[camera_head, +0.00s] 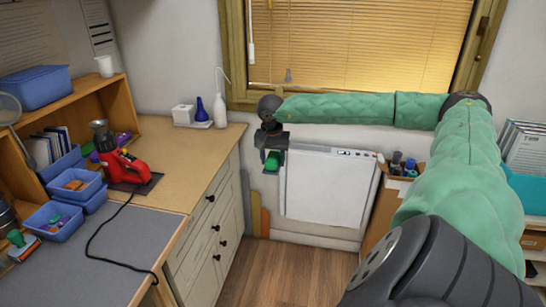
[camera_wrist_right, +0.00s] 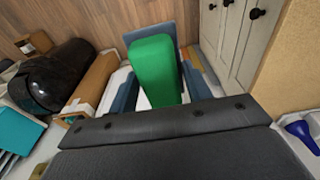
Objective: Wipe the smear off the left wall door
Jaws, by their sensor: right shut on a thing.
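My right gripper (camera_head: 273,152) is shut on a green block (camera_head: 273,163), which looks like a sponge or wiping pad. In the head view they are in front of the wall, between the wooden counter and the white panel. The right wrist view shows the green block (camera_wrist_right: 153,68) upright between the two blue-grey fingers of the right gripper (camera_wrist_right: 158,88). I see no wall door with a smear in either view. My left gripper is not in view.
A wooden counter (camera_head: 215,140) runs along the left, with a red device (camera_head: 122,167) and bottles (camera_head: 220,111). A white panel unit (camera_head: 325,190) and a box of bottles (camera_head: 400,180) stand below the window. Wood floor (camera_head: 290,270) lies clear between.

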